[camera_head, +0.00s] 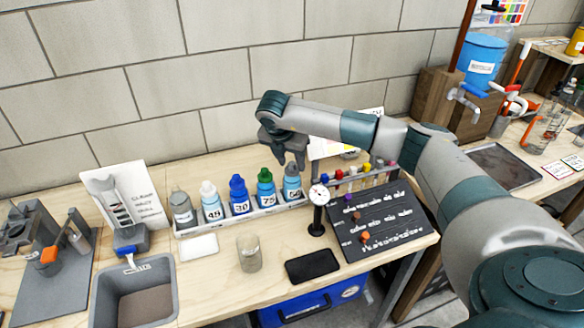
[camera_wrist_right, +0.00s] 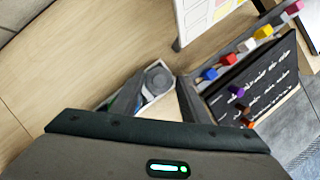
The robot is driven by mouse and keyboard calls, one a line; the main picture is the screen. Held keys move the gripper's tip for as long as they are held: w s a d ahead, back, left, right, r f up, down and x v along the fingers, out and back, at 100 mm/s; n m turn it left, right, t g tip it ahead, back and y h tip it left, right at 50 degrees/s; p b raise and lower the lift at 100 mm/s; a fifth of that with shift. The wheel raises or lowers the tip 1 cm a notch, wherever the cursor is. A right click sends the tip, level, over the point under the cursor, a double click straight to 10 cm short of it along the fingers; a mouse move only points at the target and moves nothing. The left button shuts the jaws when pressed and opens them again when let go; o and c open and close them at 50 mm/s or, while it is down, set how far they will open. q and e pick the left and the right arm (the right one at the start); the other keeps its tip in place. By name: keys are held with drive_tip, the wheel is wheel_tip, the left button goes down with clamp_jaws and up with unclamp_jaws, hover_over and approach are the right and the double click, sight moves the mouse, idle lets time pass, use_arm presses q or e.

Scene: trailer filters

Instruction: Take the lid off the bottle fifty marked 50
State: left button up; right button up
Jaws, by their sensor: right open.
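A row of several bottles stands in a white tray (camera_head: 258,214) against the back of the bench. The rightmost bottle (camera_head: 292,190), light blue with a grey lid, has a small label that looks like 50. Its lid is on. My left gripper is not in view.
The neighbouring bottles have a green lid (camera_head: 265,175), a blue lid (camera_head: 238,182) and a white lid (camera_head: 208,188). A dial gauge on a stand (camera_head: 318,196) and a dark board with coloured caps (camera_head: 380,222) stand close right. A glass (camera_head: 249,254) stands in front.

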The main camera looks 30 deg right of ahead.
sight(291, 164)
drive_tip(key=shift+c, duration=0.6)
clamp_jaws()
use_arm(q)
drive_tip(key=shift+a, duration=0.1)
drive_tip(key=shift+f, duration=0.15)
use_arm(e)
drive_tip(key=shift+r, duration=0.2)
